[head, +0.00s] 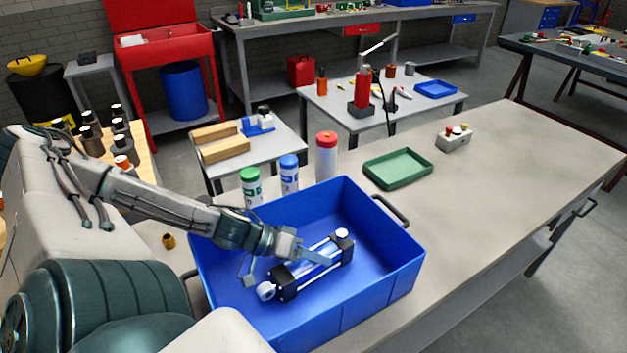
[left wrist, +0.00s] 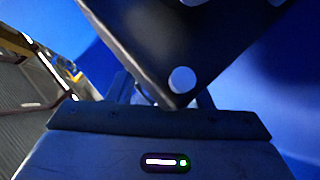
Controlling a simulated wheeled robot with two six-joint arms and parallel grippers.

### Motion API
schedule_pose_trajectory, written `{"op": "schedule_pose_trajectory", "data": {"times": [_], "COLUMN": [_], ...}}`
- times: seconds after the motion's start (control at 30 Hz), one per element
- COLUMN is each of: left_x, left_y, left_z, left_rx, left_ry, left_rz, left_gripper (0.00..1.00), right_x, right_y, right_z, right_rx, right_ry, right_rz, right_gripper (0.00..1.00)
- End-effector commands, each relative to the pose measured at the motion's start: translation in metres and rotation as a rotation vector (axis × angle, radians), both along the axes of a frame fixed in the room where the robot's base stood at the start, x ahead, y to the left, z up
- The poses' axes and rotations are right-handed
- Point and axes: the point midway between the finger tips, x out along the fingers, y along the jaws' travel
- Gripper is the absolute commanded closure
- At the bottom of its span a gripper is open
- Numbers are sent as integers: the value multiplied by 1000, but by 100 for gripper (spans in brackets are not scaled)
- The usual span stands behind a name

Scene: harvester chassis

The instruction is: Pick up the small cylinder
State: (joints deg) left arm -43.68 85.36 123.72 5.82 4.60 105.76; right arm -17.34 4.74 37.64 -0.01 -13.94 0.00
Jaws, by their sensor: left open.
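The small cylinder (head: 312,266) lies in the blue bin (head: 385,283). It has black end blocks, silver rods and a white rod end at its lower left. My left gripper (head: 287,268) is open, low over the near part of the cylinder, with one finger reaching across its top. I cannot tell whether it touches. In the left wrist view a black end block of the cylinder (left wrist: 165,45) with pale bolt heads fills the space just beyond my gripper. The fingertips are mostly hidden there. My right gripper is not in view.
The bin's walls surround my left gripper. Green-, blue- and red-capped bottles (head: 289,174) stand behind the bin. A green tray (head: 398,168) and a small control box (head: 454,138) are farther back. The bench to the right is clear.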

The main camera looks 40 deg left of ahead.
Motion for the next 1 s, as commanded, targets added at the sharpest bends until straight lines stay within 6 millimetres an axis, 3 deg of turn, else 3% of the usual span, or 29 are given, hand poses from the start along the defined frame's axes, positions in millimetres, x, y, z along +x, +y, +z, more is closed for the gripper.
{"op": "schedule_pose_trajectory", "data": {"times": [0.3, 0.53, 1.0], "left_x": [1, 1, 1], "left_y": [-1, -1, -2], "left_z": [0, 0, 4], "left_rx": [0, 0, -2], "left_ry": [0, 0, -2], "left_rz": [0, 0, -2], "left_gripper": [54, 99, 100], "right_x": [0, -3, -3], "right_y": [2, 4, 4], "right_z": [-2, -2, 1], "right_rx": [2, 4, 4], "right_ry": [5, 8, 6], "right_rz": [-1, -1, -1], "right_gripper": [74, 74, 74]}}
